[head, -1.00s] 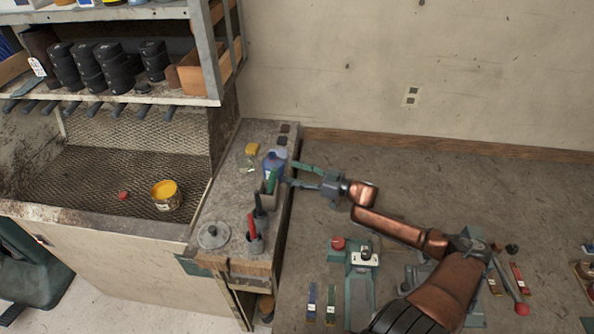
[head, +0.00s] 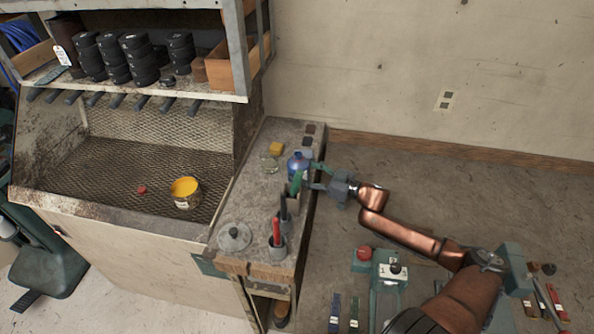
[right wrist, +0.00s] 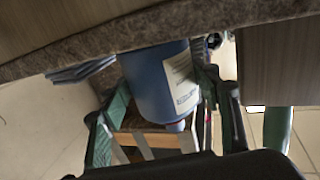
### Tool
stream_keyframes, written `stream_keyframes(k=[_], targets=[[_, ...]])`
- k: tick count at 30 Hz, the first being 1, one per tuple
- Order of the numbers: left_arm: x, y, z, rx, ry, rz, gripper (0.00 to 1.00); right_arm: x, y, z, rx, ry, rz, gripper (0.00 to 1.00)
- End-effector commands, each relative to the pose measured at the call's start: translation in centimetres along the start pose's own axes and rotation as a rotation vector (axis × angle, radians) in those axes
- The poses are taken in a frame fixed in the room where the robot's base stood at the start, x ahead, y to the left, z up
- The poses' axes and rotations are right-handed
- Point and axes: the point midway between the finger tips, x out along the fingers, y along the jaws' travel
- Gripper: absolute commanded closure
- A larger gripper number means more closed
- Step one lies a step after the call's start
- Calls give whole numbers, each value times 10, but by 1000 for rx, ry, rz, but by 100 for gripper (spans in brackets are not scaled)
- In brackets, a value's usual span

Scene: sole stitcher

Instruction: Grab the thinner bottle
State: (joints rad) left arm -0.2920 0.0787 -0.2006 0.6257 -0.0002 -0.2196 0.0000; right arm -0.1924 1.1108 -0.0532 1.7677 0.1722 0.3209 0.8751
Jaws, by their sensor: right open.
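The blue bottle (head: 295,160) stands upright on the narrow bench, near its right edge. It also shows in the right wrist view as a blue body with a white label (right wrist: 162,80), between the fingers. My right gripper (head: 307,177) comes from the right and is open, with its green fingers on either side of the bottle. The right wrist view also shows the gripper (right wrist: 165,110); I cannot tell whether either finger touches the bottle. The lettering on the label is too small to read. My left gripper is not in view.
A yellow can (head: 185,192) sits in the mesh booth. The workbench (head: 425,180) at right is largely clear at the back.

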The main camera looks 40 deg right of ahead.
Motion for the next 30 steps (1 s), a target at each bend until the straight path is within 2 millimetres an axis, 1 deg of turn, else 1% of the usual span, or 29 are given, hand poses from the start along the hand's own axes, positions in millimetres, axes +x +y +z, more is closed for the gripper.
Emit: stream_keyframes(k=[1,2,5,9,16,25,30], targets=[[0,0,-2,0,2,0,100,7,-3,-3,-3,4,-9,43],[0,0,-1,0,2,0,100,9,-4,-3,-3,4,-13,43],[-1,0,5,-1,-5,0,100,14,-7,-4,-3,4,-21,50],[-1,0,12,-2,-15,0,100,15,-8,-3,-2,4,-22,60],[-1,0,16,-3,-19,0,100,14,-7,-3,-2,3,-20,75],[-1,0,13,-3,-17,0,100,13,-6,-4,-2,4,-19,75],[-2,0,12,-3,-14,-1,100,12,-6,-10,-3,4,-19,75]])
